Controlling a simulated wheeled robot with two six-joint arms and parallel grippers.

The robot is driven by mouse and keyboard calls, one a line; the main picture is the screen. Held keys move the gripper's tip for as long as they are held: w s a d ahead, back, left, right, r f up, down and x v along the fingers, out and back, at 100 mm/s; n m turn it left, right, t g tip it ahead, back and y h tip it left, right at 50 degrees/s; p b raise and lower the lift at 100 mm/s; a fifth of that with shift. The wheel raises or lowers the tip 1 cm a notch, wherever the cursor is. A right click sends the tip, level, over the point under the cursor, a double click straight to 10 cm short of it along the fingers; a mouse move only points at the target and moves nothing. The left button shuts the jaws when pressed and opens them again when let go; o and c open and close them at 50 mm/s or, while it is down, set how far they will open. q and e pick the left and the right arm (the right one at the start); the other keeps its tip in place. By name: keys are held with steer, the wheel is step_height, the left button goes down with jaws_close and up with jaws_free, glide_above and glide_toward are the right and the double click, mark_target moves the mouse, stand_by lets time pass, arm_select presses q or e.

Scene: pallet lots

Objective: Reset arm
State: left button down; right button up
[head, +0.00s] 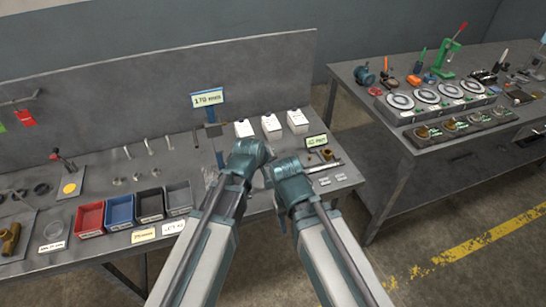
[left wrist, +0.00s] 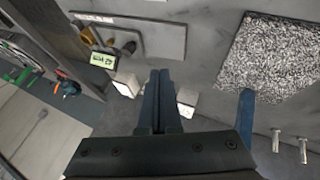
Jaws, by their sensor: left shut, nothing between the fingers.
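My left gripper (left wrist: 159,102) shows in the left wrist view with its two dark blue fingers shut together and nothing between them. It is above the grey bench. In the head view both my arms reach forward over the bench's right part, and their teal joints nearly meet. The left arm's joint (head: 249,153) is a little farther up the picture than the right arm's joint (head: 287,172). Both gripper tips are hidden behind the arm links in the head view.
The grey bench (head: 95,250) holds a red bin (head: 89,219), blue bin (head: 120,211), several small parts, white boxes (head: 271,126) and a sign (head: 208,98). A second bench (head: 400,158) with round dials stands right. A speckled panel (left wrist: 270,58) is near the left gripper.

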arm_select(q)
steer(key=shift+s+a+r, duration=0.1)
steer(key=shift+s+r, duration=0.05)
steer(key=shift+r, duration=0.05)
steer(key=s+a+f+m+g+y, duration=0.2)
steer(key=s+m+g, duration=0.1)
steer(key=s, duration=0.6)
steer(key=s+a+f+m+g+y, duration=0.2)
steer(key=s+a+m+g, duration=0.1)
steer(key=s, duration=0.7)
steer(key=shift+s+a+f+m+g, duration=0.15)
steer(key=shift+a+m+g, duration=0.35)
steer(key=shift+m, duration=0.7)
steer(key=shift+d, duration=0.15)
stand_by(0.7)
